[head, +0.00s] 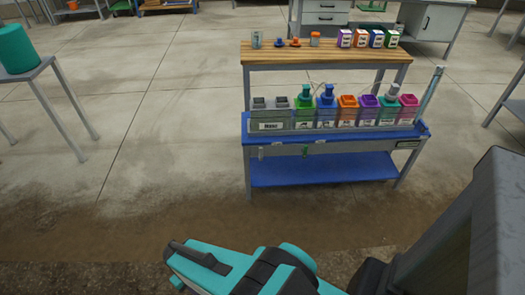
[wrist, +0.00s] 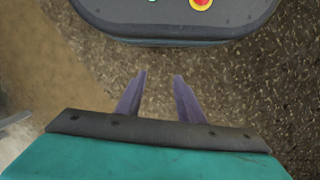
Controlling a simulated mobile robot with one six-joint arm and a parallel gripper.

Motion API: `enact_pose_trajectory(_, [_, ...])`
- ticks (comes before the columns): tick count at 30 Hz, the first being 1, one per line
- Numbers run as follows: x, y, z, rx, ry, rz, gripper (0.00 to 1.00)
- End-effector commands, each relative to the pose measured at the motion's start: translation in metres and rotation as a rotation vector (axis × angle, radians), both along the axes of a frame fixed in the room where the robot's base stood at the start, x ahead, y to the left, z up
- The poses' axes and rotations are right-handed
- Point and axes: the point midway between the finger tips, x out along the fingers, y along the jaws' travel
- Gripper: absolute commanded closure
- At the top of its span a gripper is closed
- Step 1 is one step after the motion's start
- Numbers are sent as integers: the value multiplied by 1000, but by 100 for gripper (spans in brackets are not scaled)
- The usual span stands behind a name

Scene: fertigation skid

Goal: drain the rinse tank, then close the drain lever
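The blue skid bench (head: 340,134) stands ahead, right of centre in the head view. The grey rinse tank (head: 270,115), a twin open-topped box with a white label, sits at the left end of its row. The tank's water level is too small to tell. My gripper (wrist: 160,78) shows in the wrist view with its two fingers apart and nothing between them. It is over bare floor, well away from the skid.
Coloured tanks, some with bottles in them, fill the row to the right. A wooden shelf (head: 325,53) behind holds small cups and boxes. A table (head: 28,75) with a teal bucket (head: 17,48) stands at left. The floor (head: 150,150) before the skid is clear.

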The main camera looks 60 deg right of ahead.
Motion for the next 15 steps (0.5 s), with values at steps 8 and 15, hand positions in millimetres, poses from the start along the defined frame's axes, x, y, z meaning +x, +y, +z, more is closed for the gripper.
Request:
enact_pose_trajectory(8, [73,-78,-30,-74,-296,-158,66])
enact_pose_trajectory(15, [120,-160,-31,-166,-544,-281,66])
